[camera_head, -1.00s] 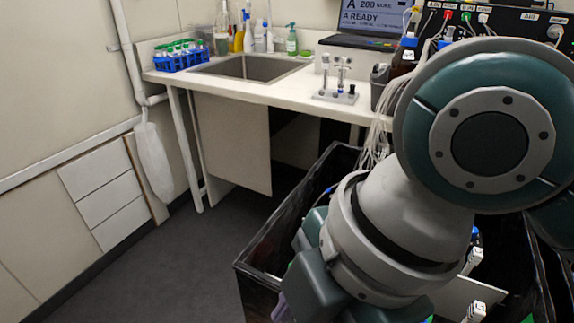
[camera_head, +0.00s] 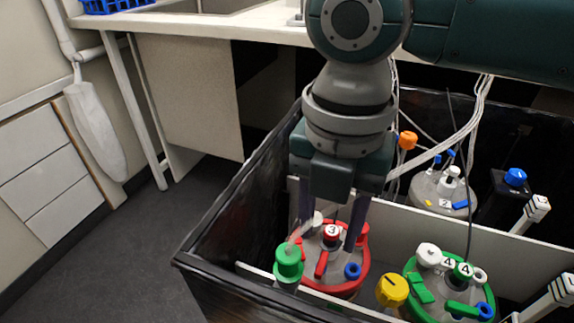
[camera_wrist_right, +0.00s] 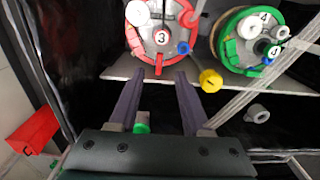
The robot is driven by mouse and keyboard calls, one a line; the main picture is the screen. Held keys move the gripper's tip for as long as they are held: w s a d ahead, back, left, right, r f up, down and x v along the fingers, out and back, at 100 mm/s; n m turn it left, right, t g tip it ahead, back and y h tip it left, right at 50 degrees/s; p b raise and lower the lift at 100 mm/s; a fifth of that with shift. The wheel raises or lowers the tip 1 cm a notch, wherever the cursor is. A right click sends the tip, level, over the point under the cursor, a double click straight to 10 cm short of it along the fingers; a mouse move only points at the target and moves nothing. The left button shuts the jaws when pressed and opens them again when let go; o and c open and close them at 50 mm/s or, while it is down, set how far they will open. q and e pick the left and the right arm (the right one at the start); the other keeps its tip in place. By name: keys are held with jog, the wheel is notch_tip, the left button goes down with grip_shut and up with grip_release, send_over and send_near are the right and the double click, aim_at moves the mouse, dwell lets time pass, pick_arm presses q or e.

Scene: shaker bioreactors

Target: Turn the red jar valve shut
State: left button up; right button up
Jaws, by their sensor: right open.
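The red jar (camera_head: 352,284), marked 3, has a red-rimmed round lid with red, white and blue fittings. It stands in the black tub, and my arm hides part of it. Its rim also shows at the top of the right wrist view (camera_wrist_right: 133,42). My right gripper (camera_head: 331,222) points down over the jar, open, with nothing held between its fingers. The fingers also show in the right wrist view (camera_wrist_right: 156,82). A green knob (camera_head: 289,262) stands at the near left of the jar, and a yellow knob (camera_head: 392,290) at its right. My left gripper is out of view.
The green-rimmed jar (camera_head: 410,268), marked 4, stands at the right, and another jar (camera_head: 428,189) behind a white divider (camera_head: 450,228). The tub's rim (camera_head: 232,204) borders the left. A red block-like thing (camera_wrist_right: 33,133) shows left in the wrist view. White tubes hang behind.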

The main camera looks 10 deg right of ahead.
aim_at(324, 259)
notch_tip(324, 259, down, 6)
jog(key=shift+r+b, duration=0.25)
jog(key=shift+b, duration=0.4)
grip_shut()
